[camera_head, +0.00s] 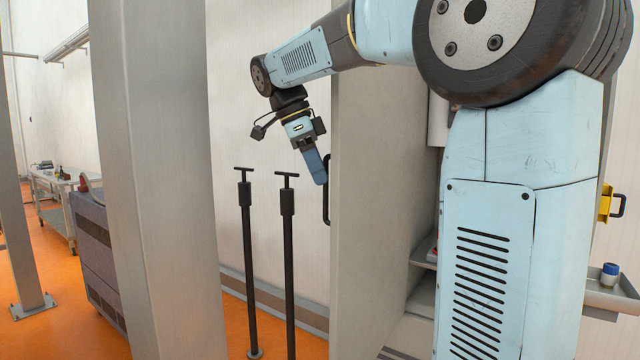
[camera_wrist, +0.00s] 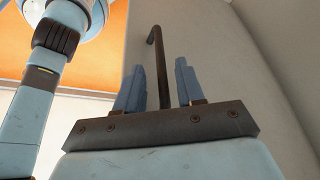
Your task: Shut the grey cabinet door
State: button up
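The grey cabinet door (camera_head: 385,150) stands open in the head view, a tall pale panel left of the shelves. Its dark bar handle (camera_head: 326,190) sticks out from the door's left side. My gripper (camera_head: 318,178) is beside the handle, pointing down, and partly overlaps the handle's upper part. In the wrist view, the handle (camera_wrist: 158,60) rises between the two blue fingers of my gripper (camera_wrist: 158,85). The fingers are apart, with a gap visible on either side of the bar. The door surface (camera_wrist: 265,70) is to the right there.
Cabinet shelves (camera_head: 420,300) show partly behind my arm. Two black T-topped posts (camera_head: 288,250) stand left of the door. A thick grey column (camera_head: 160,180) is nearer on the left. A small tray (camera_head: 610,297) holding a blue-capped jar (camera_head: 609,275) is at far right.

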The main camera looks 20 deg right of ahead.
jog(key=shift+x, duration=1.55)
jog(key=shift+c, duration=0.4)
grip_shut()
